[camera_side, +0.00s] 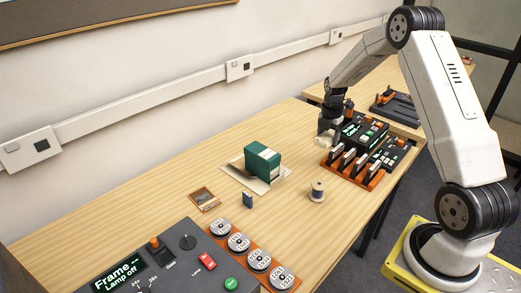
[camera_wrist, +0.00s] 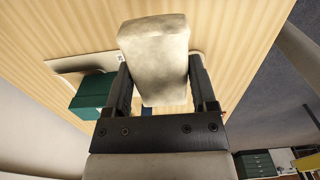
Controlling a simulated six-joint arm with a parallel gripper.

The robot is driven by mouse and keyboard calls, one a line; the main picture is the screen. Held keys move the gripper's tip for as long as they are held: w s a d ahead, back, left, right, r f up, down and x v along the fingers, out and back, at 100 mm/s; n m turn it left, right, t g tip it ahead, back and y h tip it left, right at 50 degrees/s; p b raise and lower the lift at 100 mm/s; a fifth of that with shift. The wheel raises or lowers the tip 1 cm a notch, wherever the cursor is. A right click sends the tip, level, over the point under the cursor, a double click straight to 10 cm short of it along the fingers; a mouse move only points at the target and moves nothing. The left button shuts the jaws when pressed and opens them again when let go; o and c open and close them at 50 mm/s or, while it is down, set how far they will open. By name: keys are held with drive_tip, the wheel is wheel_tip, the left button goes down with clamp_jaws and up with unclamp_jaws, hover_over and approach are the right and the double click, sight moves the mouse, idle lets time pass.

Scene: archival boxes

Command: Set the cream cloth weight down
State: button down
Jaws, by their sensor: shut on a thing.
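My gripper (camera_wrist: 159,64) is shut on the cream cloth weight (camera_wrist: 155,50). The weight is a pale, soft-looking block and sits between both fingers, sticking out past their tips in the wrist view. In the side view, my gripper (camera_side: 329,124) points down at the far part of the wooden table, left of the black device. The weight (camera_side: 324,140) shows small below it, low over the tabletop. I cannot tell whether it touches the table.
A green box (camera_side: 262,161) stands on a pale sheet (camera_side: 236,167). A spool (camera_side: 317,191), a small blue block (camera_side: 247,201) and a picture card (camera_side: 204,200) lie nearer. A black device with an orange rack (camera_side: 352,165) is close at right. Bare wood (camera_side: 290,125) lies left of my gripper.

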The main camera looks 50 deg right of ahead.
drive_tip(key=shift+w+d+f, duration=1.95)
drive_tip(key=shift+w+d, duration=0.15)
drive_tip(key=shift+w, duration=1.9)
hover_over(305, 151)
drive_tip(key=shift+s+f, duration=0.15)
drive_tip(key=shift+f, duration=2.45)
drive_tip(key=shift+f, duration=0.15)
drive_tip(key=shift+w+d+f, duration=0.1)
drive_tip(key=shift+w+f, duration=0.15)
drive_tip(key=shift+f, duration=1.45)
drive_tip(key=shift+f, duration=0.15)
unclamp_jaws()
